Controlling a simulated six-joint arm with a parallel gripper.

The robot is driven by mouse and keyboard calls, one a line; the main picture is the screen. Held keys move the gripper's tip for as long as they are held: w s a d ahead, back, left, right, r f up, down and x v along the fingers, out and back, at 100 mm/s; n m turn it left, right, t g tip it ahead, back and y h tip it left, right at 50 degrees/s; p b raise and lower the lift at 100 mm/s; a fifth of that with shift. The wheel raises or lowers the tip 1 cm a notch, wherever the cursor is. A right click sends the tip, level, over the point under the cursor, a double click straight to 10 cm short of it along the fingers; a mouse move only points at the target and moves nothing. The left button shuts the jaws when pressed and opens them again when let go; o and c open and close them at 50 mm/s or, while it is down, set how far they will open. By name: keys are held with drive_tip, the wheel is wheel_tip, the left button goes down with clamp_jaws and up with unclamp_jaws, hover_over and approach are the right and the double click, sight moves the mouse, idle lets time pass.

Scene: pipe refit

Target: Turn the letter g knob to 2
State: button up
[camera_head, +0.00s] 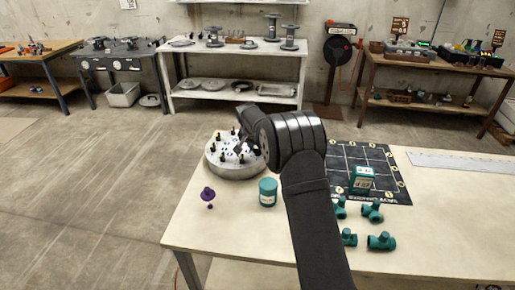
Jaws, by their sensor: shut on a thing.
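A round, light metal dial plate (234,171) stands at the left end of the pale table. Several small black and yellow knobs (222,152) stand on its top among white markings. The letters and numbers are too small to read, so I cannot tell which knob is g or where it points. My gripper (242,143) reaches down over the plate's upper right part and is shut on a knob there. My dark wrist hides that knob and the plate's right edge.
A teal jar (268,191) stands close to the plate, and a purple piece (208,194) lies near the left edge. Teal pipe fittings (381,241) and a teal box (362,181) on a black mat (345,153) are to the right. A ruler (460,163) lies farther right.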

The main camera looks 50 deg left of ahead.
drive_tip(key=shift+a+m+h, duration=0.1)
drive_tip(key=shift+m+h, duration=0.5)
drive_tip(key=shift+m, duration=1)
drive_tip(key=shift+s, duration=0.1)
drive_tip(key=o, duration=1)
drive_tip(key=shift+c, duration=0.2)
drive_tip(key=v, duration=1.7)
drive_tip(key=shift+s, duration=0.45)
